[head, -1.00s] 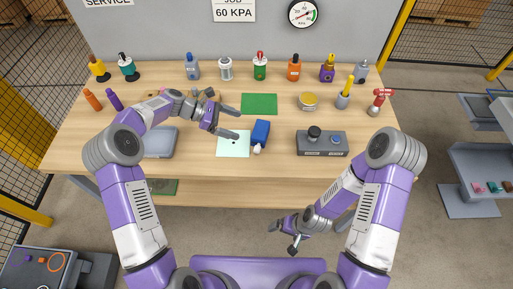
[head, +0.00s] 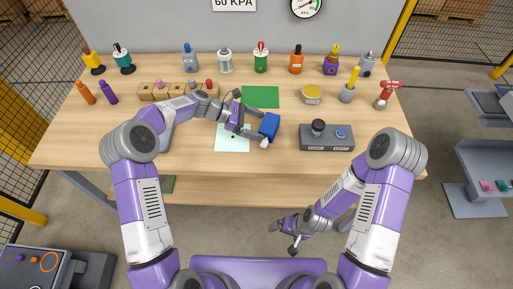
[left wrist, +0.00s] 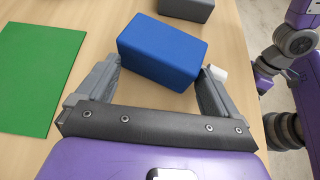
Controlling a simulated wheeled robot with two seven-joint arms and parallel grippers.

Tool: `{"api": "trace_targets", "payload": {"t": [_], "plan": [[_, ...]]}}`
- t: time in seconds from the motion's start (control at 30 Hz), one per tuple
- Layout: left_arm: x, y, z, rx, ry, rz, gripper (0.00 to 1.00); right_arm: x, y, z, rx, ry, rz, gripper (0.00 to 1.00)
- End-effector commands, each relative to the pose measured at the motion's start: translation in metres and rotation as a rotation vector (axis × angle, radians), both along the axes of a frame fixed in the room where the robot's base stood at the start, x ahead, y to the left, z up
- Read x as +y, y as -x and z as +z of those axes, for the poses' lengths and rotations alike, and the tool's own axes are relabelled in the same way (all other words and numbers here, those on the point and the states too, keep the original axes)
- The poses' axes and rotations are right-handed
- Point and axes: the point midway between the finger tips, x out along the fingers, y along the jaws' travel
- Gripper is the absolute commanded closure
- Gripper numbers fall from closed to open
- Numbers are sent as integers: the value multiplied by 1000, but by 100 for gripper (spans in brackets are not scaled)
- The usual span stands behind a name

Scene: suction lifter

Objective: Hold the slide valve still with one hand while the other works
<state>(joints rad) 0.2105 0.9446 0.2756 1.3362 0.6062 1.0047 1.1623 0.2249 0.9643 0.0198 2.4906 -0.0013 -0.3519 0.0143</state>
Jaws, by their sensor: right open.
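The slide valve seems to be the blue block (head: 270,126) with a white end piece (head: 265,144); it lies on the table just right of the pale sheet. My left gripper (head: 252,115) is open beside it. In the left wrist view the blue block (left wrist: 160,50) lies ahead, its near part between the fingertips (left wrist: 162,78). I cannot tell whether either finger touches it. The white piece (left wrist: 218,72) shows beyond the right finger. My right gripper (head: 283,239) is open and empty, in front of the table and below its top.
A grey control box (head: 327,137) stands right of the block, and a green mat (head: 261,97) lies behind it. A wooden block row (head: 160,92) stands at left.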

Motion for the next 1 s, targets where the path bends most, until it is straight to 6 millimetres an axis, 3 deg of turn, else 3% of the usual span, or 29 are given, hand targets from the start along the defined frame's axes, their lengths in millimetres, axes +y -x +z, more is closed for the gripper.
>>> {"api": "trace_targets", "payload": {"t": [0.47, 1.0], "plan": [[-7, 1, -9, 3, -6, -1, 8, 0, 0, -1, 0, 0, 0, 0], [-7, 1, -7, 2, -4, 0, 91, 0, 0, -1, 0, 0, 0, 0]]}}
